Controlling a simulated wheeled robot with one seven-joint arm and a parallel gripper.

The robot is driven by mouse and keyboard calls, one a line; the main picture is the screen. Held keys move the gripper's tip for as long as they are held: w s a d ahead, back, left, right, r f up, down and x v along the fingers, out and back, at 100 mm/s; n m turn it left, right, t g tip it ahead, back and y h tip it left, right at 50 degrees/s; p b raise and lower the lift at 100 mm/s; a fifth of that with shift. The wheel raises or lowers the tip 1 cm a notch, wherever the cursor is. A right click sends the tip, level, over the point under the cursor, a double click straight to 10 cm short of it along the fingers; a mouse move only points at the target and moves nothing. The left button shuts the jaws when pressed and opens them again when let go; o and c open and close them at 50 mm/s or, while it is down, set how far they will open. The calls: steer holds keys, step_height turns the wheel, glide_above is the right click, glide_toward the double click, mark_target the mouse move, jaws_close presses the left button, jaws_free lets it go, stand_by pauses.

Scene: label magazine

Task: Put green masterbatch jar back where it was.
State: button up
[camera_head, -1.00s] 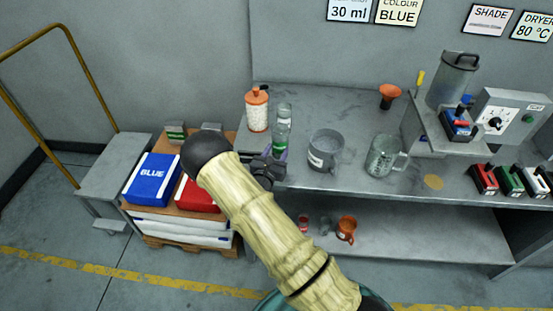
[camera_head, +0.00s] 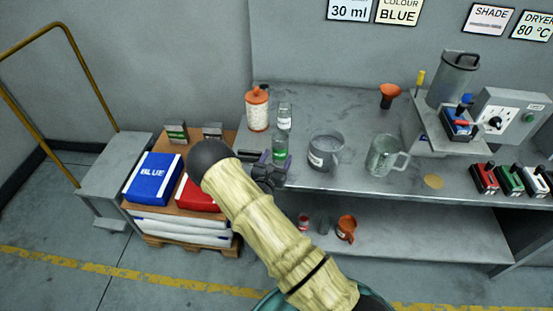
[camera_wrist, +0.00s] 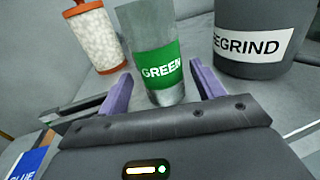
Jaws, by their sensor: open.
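The green masterbatch jar (camera_head: 279,150) is a clear jar with a green label. It stands upright at the front left edge of the bench, and its GREEN label faces me in the wrist view (camera_wrist: 161,66). My gripper (camera_head: 268,171) is at that edge, just in front of the jar. In the wrist view its purple fingers (camera_wrist: 160,76) are open on either side of the jar, with gaps showing. In the head view my gripper partly hides the jar's lower end.
Behind the jar stand a white-labelled jar (camera_head: 285,117) and an orange-lidded pellet jar (camera_head: 256,110). The REGRIND container (camera_head: 325,152) is close on the right, with a clear jug (camera_head: 385,156) beyond. Lower shelf (camera_head: 400,235) holds an orange jug (camera_head: 346,229) and small jars.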

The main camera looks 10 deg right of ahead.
steer(key=shift+r, duration=0.1)
steer(key=b+v, duration=0.2)
steer(key=v, duration=1)
steer(key=s+d+r+m+g+h, duration=0.1)
steer(key=s+d+r+m+g, duration=0.2)
steer(key=s+d+m+g, duration=0.45)
steer(key=s+d+r+m+g+h, duration=0.1)
steer(key=s+d+r+m+g, duration=0.3)
steer(key=s+d+m+g, duration=0.35)
steer(key=s+a+r+m+t+y, duration=0.2)
steer(key=s+a+r+m+y, duration=0.2)
steer(key=a+r+m+y, duration=0.4)
steer(key=m+y, duration=0.2)
steer(key=m, duration=0.4)
steer(key=shift+a+r+m+y, duration=0.15)
steer(key=shift+r+m+y, duration=0.05)
steer(key=shift+m+y, duration=0.2)
